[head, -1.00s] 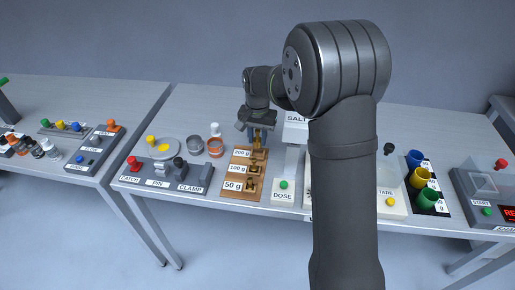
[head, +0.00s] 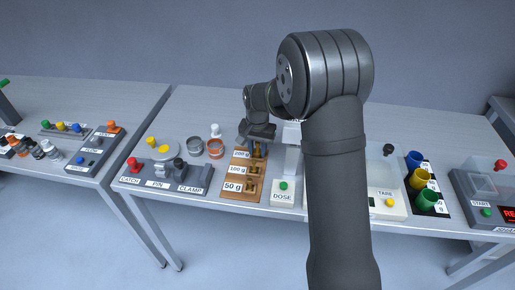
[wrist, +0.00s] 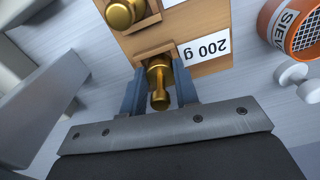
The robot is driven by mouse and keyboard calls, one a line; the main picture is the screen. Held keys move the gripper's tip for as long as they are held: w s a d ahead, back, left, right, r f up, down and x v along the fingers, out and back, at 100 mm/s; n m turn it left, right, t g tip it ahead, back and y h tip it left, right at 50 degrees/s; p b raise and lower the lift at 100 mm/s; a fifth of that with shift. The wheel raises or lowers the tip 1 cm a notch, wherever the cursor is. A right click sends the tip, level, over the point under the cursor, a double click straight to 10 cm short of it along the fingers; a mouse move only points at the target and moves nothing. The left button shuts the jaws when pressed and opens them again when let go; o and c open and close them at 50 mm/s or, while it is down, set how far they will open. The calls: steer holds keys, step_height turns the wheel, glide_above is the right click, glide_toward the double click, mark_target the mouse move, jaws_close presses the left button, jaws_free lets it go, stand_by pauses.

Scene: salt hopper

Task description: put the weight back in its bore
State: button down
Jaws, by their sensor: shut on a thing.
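My gripper (wrist: 158,92) has its two blue fingers either side of a brass weight (wrist: 160,100) and is shut on it. The weight shows a narrow stem and knob, with a wider body (wrist: 157,68) beyond. It is at the 200 g place of the wooden weight block (wrist: 207,18); I cannot tell whether it is seated in the bore or just above it. In the head view the block (head: 229,184) stands left of the dose unit, and my gripper (head: 257,146) is over its far end. Brass weights stand at the 100 g (head: 252,170) and 50 g (head: 251,188) places.
The dose unit (head: 283,197) with a green button stands close right of the block. An orange-ringed sieve cup (wrist: 300,28) and small white piece (wrist: 291,71) are beside the block. The clamp fixture (head: 190,180) is to the left. My arm hides part of the bench.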

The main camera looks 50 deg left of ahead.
steer(key=shift+s+d+f, duration=0.1)
steer(key=shift+d+f, duration=0.1)
steer(key=shift+f, duration=0.4)
steer(key=c, duration=1.2)
jaws_free()
steer(key=shift+o, duration=0.5)
steer(key=shift+d, duration=0.1)
steer(key=r, duration=1.3)
steer(key=shift+a+r, duration=0.25)
steer(key=shift+a, duration=0.05)
steer(key=shift+f, duration=0.1)
step_height(320, 180, down, 13)
steer(key=shift+r, duration=0.4)
